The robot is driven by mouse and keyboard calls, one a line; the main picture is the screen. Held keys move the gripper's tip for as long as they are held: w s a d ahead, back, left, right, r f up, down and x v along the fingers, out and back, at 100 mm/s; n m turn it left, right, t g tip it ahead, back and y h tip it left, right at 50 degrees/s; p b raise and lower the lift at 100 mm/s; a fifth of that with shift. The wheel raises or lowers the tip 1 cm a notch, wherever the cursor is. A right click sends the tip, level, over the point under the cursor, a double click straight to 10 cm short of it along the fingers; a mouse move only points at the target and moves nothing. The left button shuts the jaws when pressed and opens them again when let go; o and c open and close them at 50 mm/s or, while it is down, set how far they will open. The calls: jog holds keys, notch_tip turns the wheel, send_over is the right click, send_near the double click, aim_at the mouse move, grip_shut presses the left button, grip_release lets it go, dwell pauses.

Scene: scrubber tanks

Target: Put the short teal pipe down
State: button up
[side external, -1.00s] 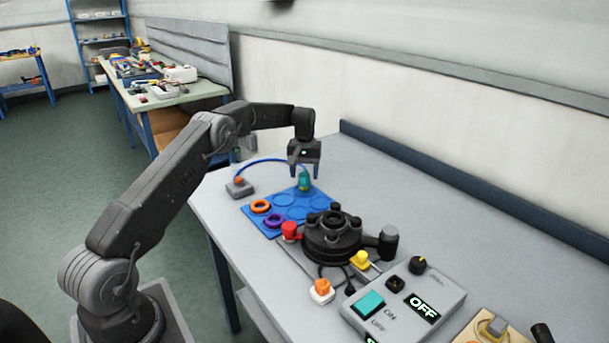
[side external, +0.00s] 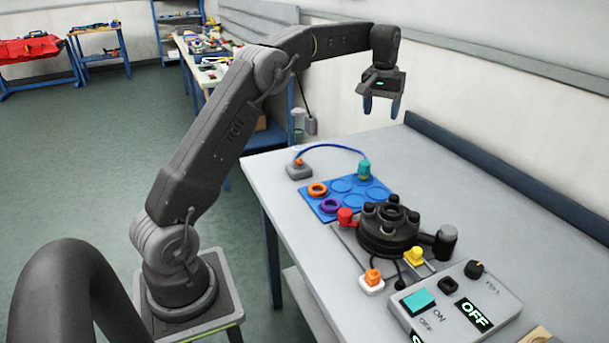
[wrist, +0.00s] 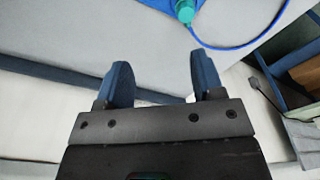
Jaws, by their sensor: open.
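The short teal pipe (side external: 364,168) stands upright at the far corner of the blue mat (side external: 327,210), with a blue hose running from it. The teal pipe (wrist: 185,11) also shows at the top edge of the wrist view, partly cut off. My gripper (side external: 381,108) is open and empty, raised well above the table and apart from the pipe. In the wrist view my gripper's two blue fingers (wrist: 158,76) are spread with nothing between them.
The blue hose (side external: 325,148) arcs to a grey block (side external: 299,170) with an orange top. Orange (side external: 318,189) and purple (side external: 330,206) rings lie on the mat. A black round fixture (side external: 389,228) and a control box (side external: 457,305) reading OFF stand nearer. The table's right back is clear.

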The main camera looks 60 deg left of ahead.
jog(key=s+d+r+m+t, duration=0.1)
jog(key=s+d+r+m, duration=0.1)
jog(key=s+d+r, duration=0.35)
jog(key=s+d+r+m+t, duration=0.1)
jog(key=s+d+r, duration=0.2)
jog(key=s+d, duration=0.6)
jog(key=s+d+f+m+t, duration=0.1)
jog(key=s+d+f+m, duration=0.1)
jog(key=s, duration=0.7)
jog(key=s+d+f+m+t, duration=0.1)
jog(key=s+d+f, duration=0.4)
jog(key=s, duration=0.5)
jog(key=shift+s+d+f+m+t, duration=0.2)
jog(key=shift+s+f+m+t, duration=0.1)
jog(key=shift+f+m, duration=0.4)
